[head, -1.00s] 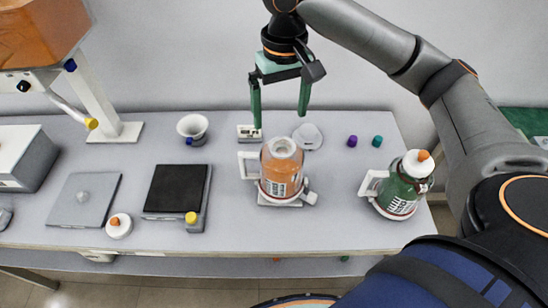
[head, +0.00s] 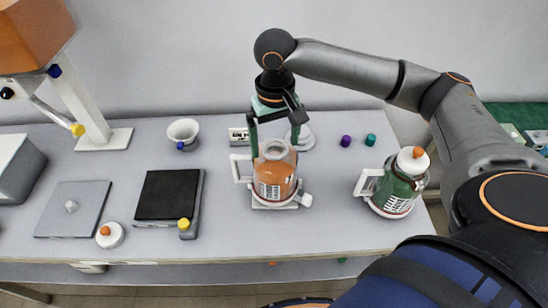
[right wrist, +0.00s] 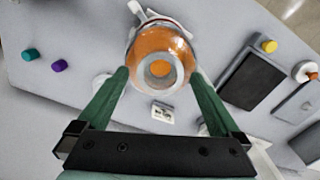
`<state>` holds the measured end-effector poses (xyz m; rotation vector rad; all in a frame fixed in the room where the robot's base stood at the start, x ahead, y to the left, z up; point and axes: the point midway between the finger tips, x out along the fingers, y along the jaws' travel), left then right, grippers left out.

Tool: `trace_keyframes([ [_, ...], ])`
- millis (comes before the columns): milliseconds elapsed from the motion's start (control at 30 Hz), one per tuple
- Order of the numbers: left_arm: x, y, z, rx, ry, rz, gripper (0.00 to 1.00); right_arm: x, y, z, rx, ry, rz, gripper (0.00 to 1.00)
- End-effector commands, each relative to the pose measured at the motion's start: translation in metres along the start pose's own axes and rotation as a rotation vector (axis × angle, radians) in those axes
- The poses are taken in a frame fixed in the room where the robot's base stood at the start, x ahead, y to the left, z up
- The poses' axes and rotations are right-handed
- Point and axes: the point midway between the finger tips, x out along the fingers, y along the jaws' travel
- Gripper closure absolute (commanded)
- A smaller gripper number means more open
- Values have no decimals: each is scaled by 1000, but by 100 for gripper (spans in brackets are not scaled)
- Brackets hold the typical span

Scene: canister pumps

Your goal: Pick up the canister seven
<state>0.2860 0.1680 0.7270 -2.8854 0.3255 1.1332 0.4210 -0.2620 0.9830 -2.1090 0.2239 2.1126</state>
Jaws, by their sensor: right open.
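An orange canister with a clear open neck (head: 277,178) stands on a small white base with a white handle at its left. A green canister with a white lid and orange knob (head: 396,187) stands to its right. I cannot read a seven on either one. My right gripper (head: 274,148) is open and points down, its green fingers at the neck of the orange canister. In the right wrist view the orange canister (right wrist: 160,47) lies between and just past the fingertips (right wrist: 160,73); I cannot tell whether they touch it. My left gripper is not in view.
A white card (head: 238,136) and a round white lid (head: 303,138) lie behind the orange canister. Purple (head: 346,141) and teal (head: 370,140) caps lie at the back right. A black-topped scale (head: 168,195), a grey plate (head: 75,210) and a white cup (head: 184,131) are left.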

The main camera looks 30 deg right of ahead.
Motion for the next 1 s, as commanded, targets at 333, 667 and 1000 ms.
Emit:
trace_keyframes([
  [333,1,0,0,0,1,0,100,10,0,0,-1,2,0,0],
  [667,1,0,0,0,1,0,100,10,0,0,-1,2,-1,37],
  [1000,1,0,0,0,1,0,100,10,0,0,-1,2,-1,75],
])
